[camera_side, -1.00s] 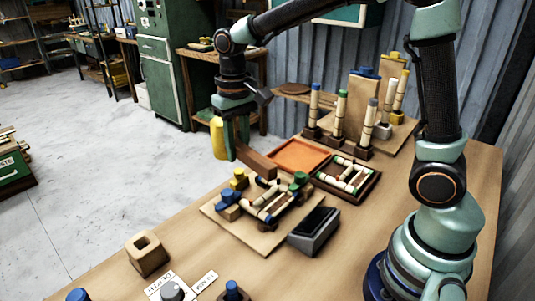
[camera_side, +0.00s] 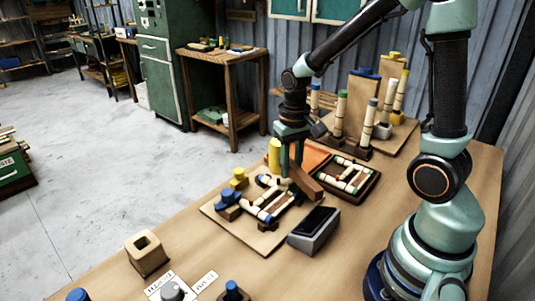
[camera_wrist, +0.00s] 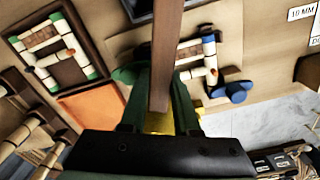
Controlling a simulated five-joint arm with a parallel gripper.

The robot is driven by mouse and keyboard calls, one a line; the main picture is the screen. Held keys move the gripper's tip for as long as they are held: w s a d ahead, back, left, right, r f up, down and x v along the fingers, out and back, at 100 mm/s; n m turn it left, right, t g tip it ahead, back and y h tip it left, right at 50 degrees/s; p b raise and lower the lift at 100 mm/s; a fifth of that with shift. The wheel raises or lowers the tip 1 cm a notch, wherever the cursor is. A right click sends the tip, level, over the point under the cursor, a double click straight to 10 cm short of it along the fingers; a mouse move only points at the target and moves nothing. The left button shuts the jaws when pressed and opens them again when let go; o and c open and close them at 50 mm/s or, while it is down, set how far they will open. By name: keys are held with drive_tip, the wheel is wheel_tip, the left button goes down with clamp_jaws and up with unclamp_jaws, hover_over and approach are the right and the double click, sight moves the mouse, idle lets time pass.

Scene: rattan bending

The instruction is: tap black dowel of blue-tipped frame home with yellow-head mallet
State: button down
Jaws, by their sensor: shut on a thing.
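My gripper (camera_side: 291,172) is shut on the handle of the yellow-head mallet. The brown handle (camera_side: 309,186) slants down to the right, and the yellow head (camera_side: 274,155) is on the left of the fingers. The wrist view shows the handle (camera_wrist: 165,55) across the middle and part of the yellow head (camera_wrist: 158,122) between the fingers. The blue-tipped frame (camera_side: 257,211) lies on the clamp board (camera_side: 246,234), below and in front of my gripper. It also shows in the wrist view (camera_wrist: 211,62), partly behind the handle. I cannot clearly pick out its black dowel.
A tray with a green-tipped frame (camera_side: 347,176) lies to the right, beside an orange mat (camera_side: 313,158). A grey box with a black top (camera_side: 314,231) stands at the board's front right. Upright tipped poles (camera_side: 340,113) stand behind. A hollow wooden block (camera_side: 146,253) is front left.

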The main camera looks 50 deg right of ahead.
drive_tip(key=shift+f, duration=1.45)
drive_tip(key=shift+r, duration=1.55)
wheel_tip(320, 180, down, 4)
drive_tip(key=shift+r, duration=0.3)
drive_tip(key=shift+r, duration=1.7)
